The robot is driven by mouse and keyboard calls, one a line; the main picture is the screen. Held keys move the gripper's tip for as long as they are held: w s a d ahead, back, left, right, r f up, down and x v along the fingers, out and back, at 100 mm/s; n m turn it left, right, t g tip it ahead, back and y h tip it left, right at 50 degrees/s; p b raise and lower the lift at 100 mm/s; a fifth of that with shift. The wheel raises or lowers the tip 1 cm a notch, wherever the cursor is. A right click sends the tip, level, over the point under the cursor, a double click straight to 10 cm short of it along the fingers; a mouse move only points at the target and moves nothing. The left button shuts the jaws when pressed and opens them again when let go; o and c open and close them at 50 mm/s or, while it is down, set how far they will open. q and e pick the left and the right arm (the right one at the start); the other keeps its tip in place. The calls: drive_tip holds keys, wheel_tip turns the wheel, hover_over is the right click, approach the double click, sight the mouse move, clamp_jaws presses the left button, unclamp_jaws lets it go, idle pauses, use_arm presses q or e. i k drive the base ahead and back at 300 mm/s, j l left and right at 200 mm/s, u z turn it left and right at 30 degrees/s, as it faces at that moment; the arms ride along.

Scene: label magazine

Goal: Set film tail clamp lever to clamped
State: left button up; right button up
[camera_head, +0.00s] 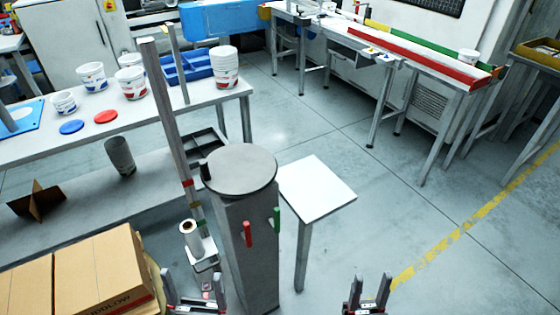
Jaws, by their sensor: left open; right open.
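A grey pedestal (247,250) with a round grey top (240,168) stands at the lower middle. A white film roll (192,239) stands on a small carriage beside a tall grey mast. My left gripper (194,290) is open at the bottom edge, below the roll and left of the pedestal. My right gripper (368,290) is open and empty, right of the pedestal and apart from it.
A small white table (318,192) stands right of the pedestal. Cardboard boxes (100,275) fill the lower left. A long bench (60,140) with white tubs (224,68) is behind. The floor (460,225) at right is clear.

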sight(275, 223)
drive_tip(key=l+u, duration=0.25)
drive_tip(key=u, duration=0.15)
drive_tip(key=l+u, duration=0.45)
drive_tip(key=l, duration=0.45)
drive_tip(key=l+u, duration=0.15)
drive_tip(key=l, duration=0.35)
drive_tip(key=k+l+u, duration=0.1)
drive_tip(key=l, duration=0.45)
drive_tip(key=k+l+u, duration=0.1)
drive_tip(key=l, duration=0.4)
drive_tip(key=k+l, duration=0.1)
drive_tip(key=l, duration=0.3)
drive_tip(key=k+l, duration=0.1)
drive_tip(key=l, duration=0.25)
drive_tip(key=i+l+z, duration=0.15)
drive_tip(key=i+l+u, duration=0.15)
drive_tip(key=i, duration=0.15)
